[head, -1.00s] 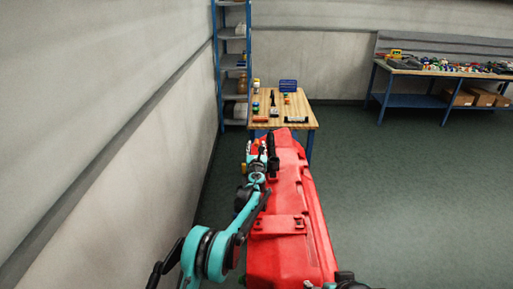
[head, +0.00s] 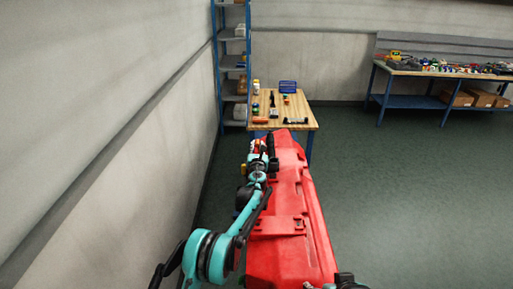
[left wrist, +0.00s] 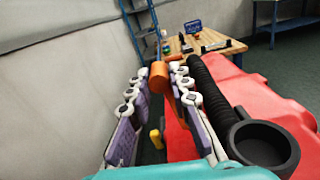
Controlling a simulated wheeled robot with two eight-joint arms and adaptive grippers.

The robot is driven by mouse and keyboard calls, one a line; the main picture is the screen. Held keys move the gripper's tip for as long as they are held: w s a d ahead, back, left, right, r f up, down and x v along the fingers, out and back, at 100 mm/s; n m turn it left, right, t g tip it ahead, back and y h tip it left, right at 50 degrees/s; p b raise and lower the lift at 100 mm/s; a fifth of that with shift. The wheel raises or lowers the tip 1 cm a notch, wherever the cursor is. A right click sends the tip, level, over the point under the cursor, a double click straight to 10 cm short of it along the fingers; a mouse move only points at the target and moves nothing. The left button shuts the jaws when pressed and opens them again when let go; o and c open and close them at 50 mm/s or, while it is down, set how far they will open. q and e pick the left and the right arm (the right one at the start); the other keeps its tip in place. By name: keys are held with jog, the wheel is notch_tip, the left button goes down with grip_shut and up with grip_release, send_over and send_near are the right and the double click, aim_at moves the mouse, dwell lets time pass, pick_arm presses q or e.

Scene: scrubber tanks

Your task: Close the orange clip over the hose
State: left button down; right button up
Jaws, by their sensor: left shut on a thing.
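The orange clip (left wrist: 158,76) stands up between my left gripper's fingertips in the left wrist view. My left gripper (left wrist: 161,78) is shut on it. The ribbed black hose (left wrist: 209,98) runs just right of the right finger, down to a round black cup-like fitting (left wrist: 262,144). Hose and clip lie along the left side of the red tank (head: 290,190). In the head view my left gripper (head: 259,148) is at the tank's far left edge and hides most of the clip. Whether the clip touches the hose is hidden by the finger.
A wooden table (head: 300,105) with small items and a blue bin (head: 288,86) stands beyond the tank. A blue shelf rack (head: 231,60) stands against the left wall. A cluttered workbench (head: 440,70) is at the back right. The floor right of the tank is clear.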

pick_arm(q)
jog(key=d+m, duration=0.2)
jog(key=d+m+b, duration=0.1)
jog(key=m, duration=0.2)
jog(key=shift+d+r, duration=0.2)
jog(key=shift+d, duration=0.6)
jog(key=c, duration=1.4)
grip_release()
jog(key=s, duration=1.2)
